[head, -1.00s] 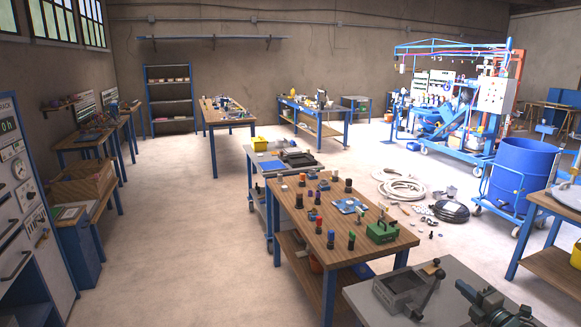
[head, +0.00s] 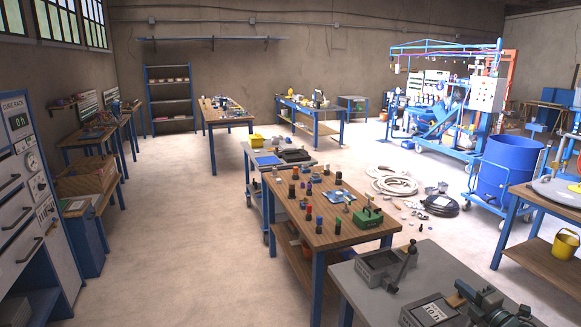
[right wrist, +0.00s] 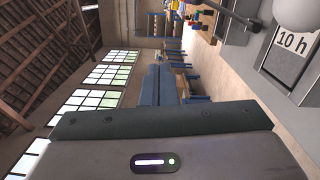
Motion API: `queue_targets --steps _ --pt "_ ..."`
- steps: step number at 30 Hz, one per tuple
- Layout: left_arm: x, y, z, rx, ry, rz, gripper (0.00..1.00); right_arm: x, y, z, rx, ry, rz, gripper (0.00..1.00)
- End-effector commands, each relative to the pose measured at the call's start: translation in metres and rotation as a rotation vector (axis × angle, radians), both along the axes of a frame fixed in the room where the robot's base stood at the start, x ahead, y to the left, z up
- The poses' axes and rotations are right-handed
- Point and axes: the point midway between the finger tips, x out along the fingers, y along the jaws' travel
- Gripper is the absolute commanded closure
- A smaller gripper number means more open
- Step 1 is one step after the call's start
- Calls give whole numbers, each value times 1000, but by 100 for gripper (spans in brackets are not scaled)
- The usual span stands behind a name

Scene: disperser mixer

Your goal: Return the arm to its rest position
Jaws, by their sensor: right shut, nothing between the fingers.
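My right gripper (head: 468,292) shows dark at the bottom right of the head view, above the grey bench top (head: 400,268). It is shut and holds nothing. Close to its left stands a grey box with a "10 h" label (head: 434,309). The label also shows large at the upper right of the right wrist view (right wrist: 293,43). A grey body with a small light fills the bottom of that view, and the fingertips cannot be made out there. My left gripper is not in view.
A grey fixture with a lever (head: 385,268) stands on the same bench. A wooden table (head: 300,228) with several small bottles is beyond it. A blue drum (head: 507,170) stands at right. The cure rack (head: 38,170) is at far left. The floor between is open.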

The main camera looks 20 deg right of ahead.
Motion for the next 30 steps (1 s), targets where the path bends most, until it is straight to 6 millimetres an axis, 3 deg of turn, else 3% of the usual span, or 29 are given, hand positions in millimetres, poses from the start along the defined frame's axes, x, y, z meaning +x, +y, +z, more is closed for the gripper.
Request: queue_targets --steps 8,17,23,27,30 --pt "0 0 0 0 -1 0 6 -6 32 -32 100 87 -6 100" --pt "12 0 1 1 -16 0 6 -26 99 -87 298 264 -45 100" --pt "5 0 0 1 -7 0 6 -60 171 -129 504 444 -121 100" --pt "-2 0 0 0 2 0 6 -105 238 -152 707 606 -243 100" --pt "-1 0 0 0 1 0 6 -141 279 -156 850 708 -364 100"
